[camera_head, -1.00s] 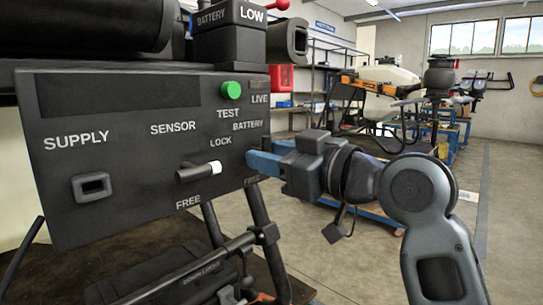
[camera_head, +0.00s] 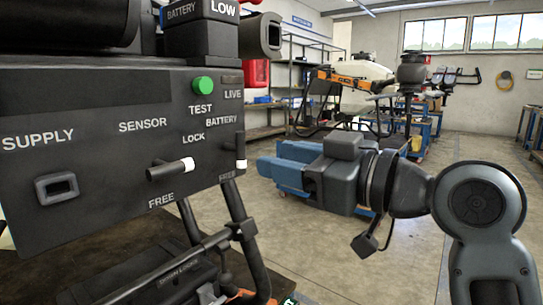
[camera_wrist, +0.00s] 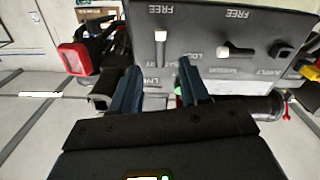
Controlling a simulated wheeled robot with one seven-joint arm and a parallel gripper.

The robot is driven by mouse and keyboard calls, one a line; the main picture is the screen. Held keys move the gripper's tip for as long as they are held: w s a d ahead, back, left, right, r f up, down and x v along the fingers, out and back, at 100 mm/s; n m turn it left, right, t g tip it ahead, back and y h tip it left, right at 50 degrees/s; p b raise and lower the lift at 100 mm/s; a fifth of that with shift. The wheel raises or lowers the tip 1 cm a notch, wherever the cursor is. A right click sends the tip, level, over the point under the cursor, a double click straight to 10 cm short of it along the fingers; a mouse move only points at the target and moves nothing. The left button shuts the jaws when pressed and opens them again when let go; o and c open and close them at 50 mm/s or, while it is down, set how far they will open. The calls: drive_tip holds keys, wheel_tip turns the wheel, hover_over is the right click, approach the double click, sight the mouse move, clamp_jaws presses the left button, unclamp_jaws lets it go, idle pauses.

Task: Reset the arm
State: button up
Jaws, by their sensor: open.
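My gripper (camera_head: 271,163) is open and empty in the head view. Its blue fingers point left towards the black control panel (camera_head: 90,215), with a clear gap from the panel's right edge. The sensor lever (camera_head: 170,170) sticks out with a white tip between LOCK and FREE. The battery lever (camera_head: 241,164) is at the panel's right edge, its white tip near FREE. In the wrist view the panel (camera_wrist: 200,25) appears upside down beyond the open fingers (camera_wrist: 158,75). The battery lever (camera_wrist: 160,36) and sensor lever (camera_wrist: 235,52) both show there.
A green TEST button (camera_head: 203,86) and SUPPLY socket (camera_head: 56,189) are on the panel. Black bars (camera_head: 190,262) stand below it. An orange-and-white drone (camera_head: 350,80) is farther back. Open floor (camera_head: 400,265) lies around my arm at right.

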drive_tip(key=s+d+f+m+t+h, duration=0.2)
drive_tip(key=s+d+f+m+h, duration=0.15)
drive_tip(key=f, duration=0.45)
drive_tip(key=s+d+f+m+t+h, duration=0.1)
drive_tip(key=s+d+f+m+h, duration=0.2)
drive_tip(key=f, duration=0.6)
drive_tip(key=s+d+f+m+t+h, duration=0.2)
drive_tip(key=s+d+f+m, duration=0.25)
drive_tip(key=f, duration=0.35)
drive_tip(key=s+d+f+m+h, duration=0.2)
drive_tip(key=s+d+f+h, duration=0.1)
drive_tip(key=s+f, duration=0.3)
drive_tip(key=s+d+r+g+h, duration=0.1)
drive_tip(key=s+d, duration=0.2)
drive_tip(key=s, duration=0.9)
drive_tip(key=s+d+h, duration=0.2)
drive_tip(key=s, duration=1)
wheel_tip(320, 180, up, 13)
drive_tip(key=p, duration=1.2)
